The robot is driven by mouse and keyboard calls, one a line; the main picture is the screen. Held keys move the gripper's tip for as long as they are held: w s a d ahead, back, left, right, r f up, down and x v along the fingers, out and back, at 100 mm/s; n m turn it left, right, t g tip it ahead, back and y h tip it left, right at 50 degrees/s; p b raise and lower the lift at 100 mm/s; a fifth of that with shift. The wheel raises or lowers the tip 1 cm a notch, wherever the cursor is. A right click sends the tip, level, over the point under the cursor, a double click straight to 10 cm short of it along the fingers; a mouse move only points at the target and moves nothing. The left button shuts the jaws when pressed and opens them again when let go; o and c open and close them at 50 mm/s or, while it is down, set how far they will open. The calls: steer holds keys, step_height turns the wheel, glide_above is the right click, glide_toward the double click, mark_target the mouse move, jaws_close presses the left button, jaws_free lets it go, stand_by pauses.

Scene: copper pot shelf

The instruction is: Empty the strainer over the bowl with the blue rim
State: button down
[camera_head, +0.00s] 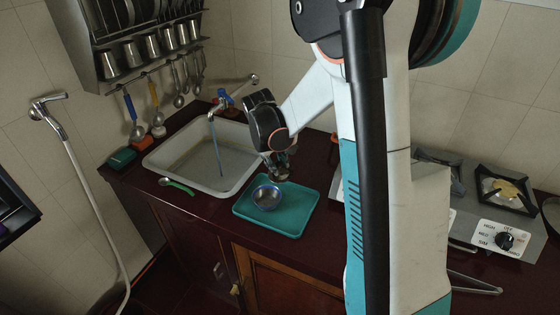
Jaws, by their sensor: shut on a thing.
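The bowl with the blue rim (267,197) is a small metal bowl that stands upright on a teal tray (296,220). My gripper (278,156) is above and slightly behind the bowl, near the tray's back edge. It is shut on a small grey metal thing, which looks like the strainer (281,173). The strainer is small and dark in this view, and my gripper partly covers it. Its contents and exact tilt cannot be made out. It appears apart from the bowl.
A white sink (170,157) with a blue-handled tap (223,99) is left of the tray. A green spoon (178,186) lies at the sink's front edge. A stove (492,236) stands at the right. Utensils and cups hang at the wall rack (140,62).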

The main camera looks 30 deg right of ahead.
steer(key=shift+s+a+f+n+t+h+b, duration=0.15)
steer(key=shift+a+f+h+b, duration=0.4)
steer(key=shift+a+h+b, duration=0.75)
steer(key=shift+w+a+f+n+t+h+b, duration=0.1)
steer(key=shift+a+f+h+b, duration=0.65)
steer(key=shift+h+b, duration=0.9)
steer(key=shift+s+a+f+n+t+h+b, duration=0.15)
steer(key=shift+a+f+h+b, duration=0.25)
steer(key=shift+a+h+b, duration=0.9)
steer(key=shift+d+f+h+b, duration=0.1)
steer(key=shift+h+b, duration=0.25)
steer(key=shift+b, duration=0.25)
steer(key=shift+a+f+h+b, duration=0.45)
steer(key=shift+h+b, duration=0.65)
steer(key=shift+b, duration=1)
steer(key=shift+a+f+n+t+h+b, duration=0.1)
steer(key=shift+a+f+t+h+b, duration=0.25)
steer(key=shift+h, duration=0.5)
steer(key=shift+a+f+n+t+h+b, duration=0.15)
steer(key=shift+f+h, duration=0.25)
steer(key=shift+h, duration=0.4)
steer(key=shift+a+f+n+t+h+b, duration=0.15)
steer(key=shift+a+f+t+h, duration=0.2)
steer(key=shift+h, duration=0.5)
steer(key=shift+d, duration=0.1)
steer(key=shift+s, duration=0.15)
